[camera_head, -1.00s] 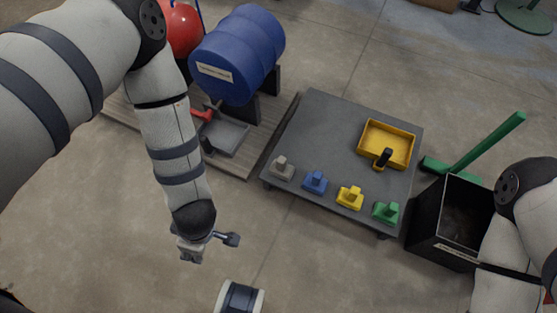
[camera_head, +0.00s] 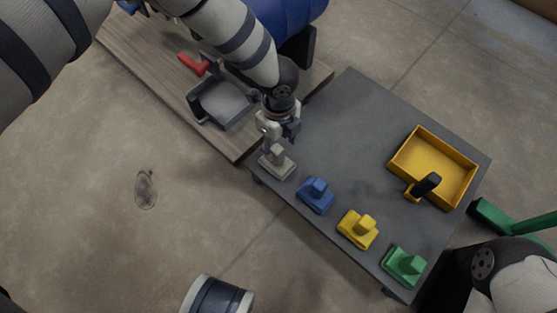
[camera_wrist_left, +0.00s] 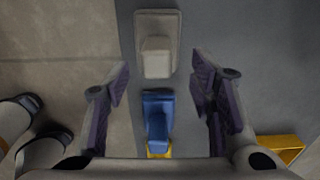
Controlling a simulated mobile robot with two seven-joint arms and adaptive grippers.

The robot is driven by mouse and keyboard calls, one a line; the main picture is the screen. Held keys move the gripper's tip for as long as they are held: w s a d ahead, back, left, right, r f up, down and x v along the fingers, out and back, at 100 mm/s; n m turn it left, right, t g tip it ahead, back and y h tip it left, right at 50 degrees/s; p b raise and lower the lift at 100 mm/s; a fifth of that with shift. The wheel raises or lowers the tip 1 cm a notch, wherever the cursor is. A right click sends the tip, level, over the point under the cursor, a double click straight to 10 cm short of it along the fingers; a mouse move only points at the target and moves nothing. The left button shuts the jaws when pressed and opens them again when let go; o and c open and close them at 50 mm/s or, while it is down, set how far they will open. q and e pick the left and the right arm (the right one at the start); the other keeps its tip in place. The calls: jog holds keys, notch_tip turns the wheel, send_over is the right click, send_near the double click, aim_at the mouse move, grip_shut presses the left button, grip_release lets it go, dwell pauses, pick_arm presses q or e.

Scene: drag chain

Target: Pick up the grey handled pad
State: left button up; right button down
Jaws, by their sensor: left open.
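The grey handled pad (camera_head: 278,167) sits at the left corner of the low dark table (camera_head: 340,130), with its upright handle block on top. My left gripper (camera_head: 272,146) is above the grey pad and partly overlaps its handle in the head view. In the left wrist view the grey pad (camera_wrist_left: 157,25) lies just beyond the fingertips, roughly centred between the two fingers. My left gripper (camera_wrist_left: 162,82) is open and empty there. My right gripper is out of view; only part of the right arm shows at the lower right.
A blue pad (camera_head: 316,194), a yellow pad (camera_head: 357,229) and a green pad (camera_head: 405,265) stand in a row along the table's near edge. A yellow tray (camera_head: 440,145) with a black-handled tool (camera_head: 425,186) is farther back. A wooden platform (camera_head: 150,70) adjoins at left.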

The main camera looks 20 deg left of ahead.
aim_at(277, 149)
pick_arm(q)
notch_tip(277, 149, down, 5)
jog(key=b, duration=0.2)
jog(key=shift+s+a+f+b, duration=0.1)
jog(key=shift+a+f+b, duration=0.1)
jog(key=shift+b, duration=0.15)
jog(key=shift+r, duration=0.2)
jog(key=shift+c, duration=0.6)
grip_shut()
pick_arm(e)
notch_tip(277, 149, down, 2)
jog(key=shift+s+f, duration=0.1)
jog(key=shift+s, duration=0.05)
